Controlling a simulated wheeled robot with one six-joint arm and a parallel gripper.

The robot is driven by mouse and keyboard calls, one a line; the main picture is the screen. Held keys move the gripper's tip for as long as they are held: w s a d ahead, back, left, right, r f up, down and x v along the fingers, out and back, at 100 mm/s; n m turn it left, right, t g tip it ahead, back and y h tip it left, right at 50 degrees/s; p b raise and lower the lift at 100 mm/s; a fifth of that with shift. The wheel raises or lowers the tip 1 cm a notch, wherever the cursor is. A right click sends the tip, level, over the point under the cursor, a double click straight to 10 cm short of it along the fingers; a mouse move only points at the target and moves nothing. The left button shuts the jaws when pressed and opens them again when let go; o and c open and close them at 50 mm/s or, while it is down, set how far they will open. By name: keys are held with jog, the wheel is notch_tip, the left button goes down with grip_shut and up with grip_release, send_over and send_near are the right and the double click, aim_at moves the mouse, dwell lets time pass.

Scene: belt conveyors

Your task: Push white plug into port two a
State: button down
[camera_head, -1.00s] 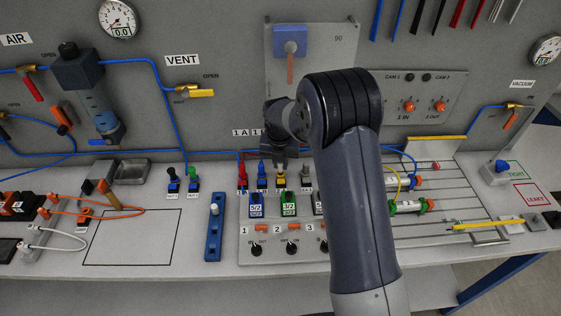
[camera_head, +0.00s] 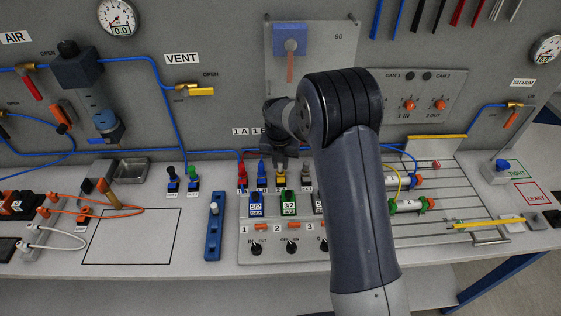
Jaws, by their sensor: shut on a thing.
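My gripper (camera_head: 280,163) points down at the row of small coloured fittings, directly above the yellow fitting (camera_head: 281,180). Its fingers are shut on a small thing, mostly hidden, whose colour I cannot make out. I cannot pick out the white plug clearly. Red (camera_head: 242,181), blue (camera_head: 262,174) and grey (camera_head: 306,176) fittings stand in the same row. The labels 1A and 1B (camera_head: 248,132) show above the row. My arm hides the labels farther right, so the port two a label is not visible. I cannot tell whether the held thing touches the yellow fitting.
Valve blocks marked 5/2 (camera_head: 256,205) and 3/2 (camera_head: 289,204) stand in front of the fittings. White cable plugs (camera_head: 30,246) lie far left. The outlined area (camera_head: 132,237) is clear.

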jog(key=shift+f+b, duration=0.35)
jog(key=shift+f, duration=0.25)
dwell(0.8)
jog(key=c, duration=0.9)
grip_release()
jog(key=shift+r, duration=0.15)
jog(key=shift+r+p, duration=2.3)
jog(key=shift+r, duration=1.2)
jog(key=shift+f, duration=0.15)
